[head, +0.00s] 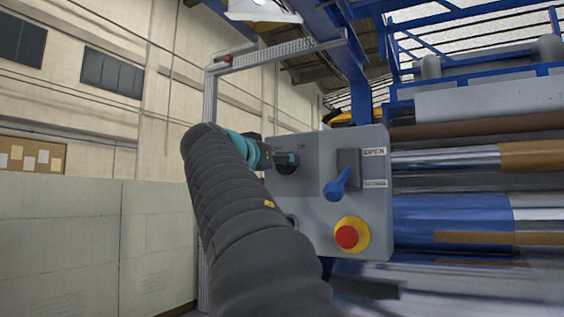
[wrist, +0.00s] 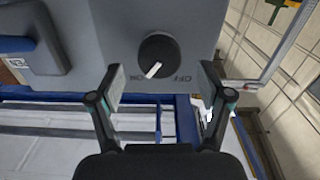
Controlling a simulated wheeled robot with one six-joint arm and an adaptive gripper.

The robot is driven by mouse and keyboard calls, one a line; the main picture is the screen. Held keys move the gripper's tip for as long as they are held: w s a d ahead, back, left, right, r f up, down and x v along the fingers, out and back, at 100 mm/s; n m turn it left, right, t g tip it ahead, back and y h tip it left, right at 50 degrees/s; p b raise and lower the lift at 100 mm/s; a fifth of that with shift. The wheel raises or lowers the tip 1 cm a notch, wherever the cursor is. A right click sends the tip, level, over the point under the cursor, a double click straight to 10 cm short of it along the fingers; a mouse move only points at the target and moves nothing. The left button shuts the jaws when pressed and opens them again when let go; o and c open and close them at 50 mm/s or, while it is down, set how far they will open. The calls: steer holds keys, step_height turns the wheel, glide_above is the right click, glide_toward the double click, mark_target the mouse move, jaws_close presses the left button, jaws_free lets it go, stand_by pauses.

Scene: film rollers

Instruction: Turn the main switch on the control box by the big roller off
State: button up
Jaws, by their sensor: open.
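The grey control box (head: 318,220) stands beside the rollers in the head view. Its main switch is a round black knob (wrist: 160,55) with a white pointer line, seen face-on in the wrist view. The line points down and slightly left, towards the ON label; the OFF label (wrist: 180,78) is to its right. My gripper (wrist: 162,85) is open, with its two pads apart, below and either side of the knob in the wrist view, and not closed on it. In the head view my gripper (head: 285,158) is at the box's upper left, partly covering the switch.
The box also carries a blue-handled lever (head: 338,184) by an OPEN label and a red emergency button (head: 347,237) on a yellow ring. Large rollers (head: 450,215) lie to the right. A pale partition (head: 75,240) stands at the left.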

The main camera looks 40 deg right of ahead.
steer(key=shift+x, duration=1.4)
steer(key=c, duration=1.2)
steer(key=shift+o, duration=0.2)
steer(key=n+p, duration=0.5)
steer(key=n, duration=0.8)
steer(key=shift+a+n, duration=0.1)
steer(key=shift+n, duration=0.3)
